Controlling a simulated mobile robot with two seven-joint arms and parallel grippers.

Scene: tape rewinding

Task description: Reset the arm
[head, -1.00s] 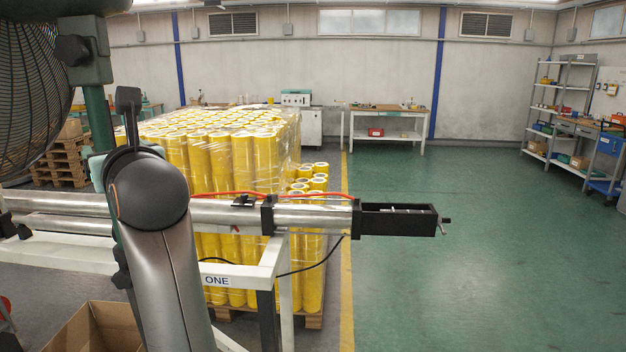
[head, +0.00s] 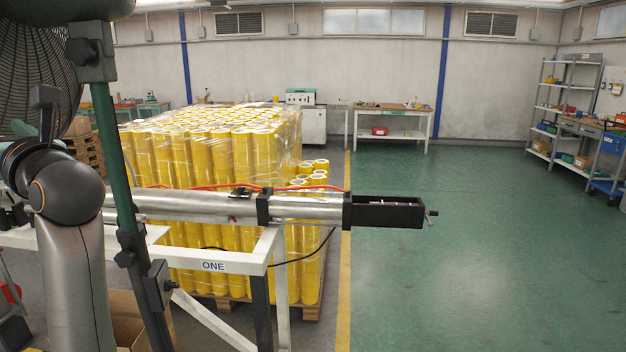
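One of my arms stands at the left side of the head view, with a grey link rising from the bottom edge to a dark rounded joint and a black part above it. Neither gripper can be made out. A long metal shaft (head: 300,207) lies level across the white frame marked ONE (head: 215,266), with a black crank-ended block (head: 385,212) at its right end. My arm is left of the shaft's exposed right part.
A black fan (head: 35,75) on a green post (head: 118,170) stands close to my arm. A pallet of wrapped yellow rolls (head: 215,160) is behind the shaft. A cardboard box (head: 125,310) is below. The green floor (head: 480,260) at right is clear.

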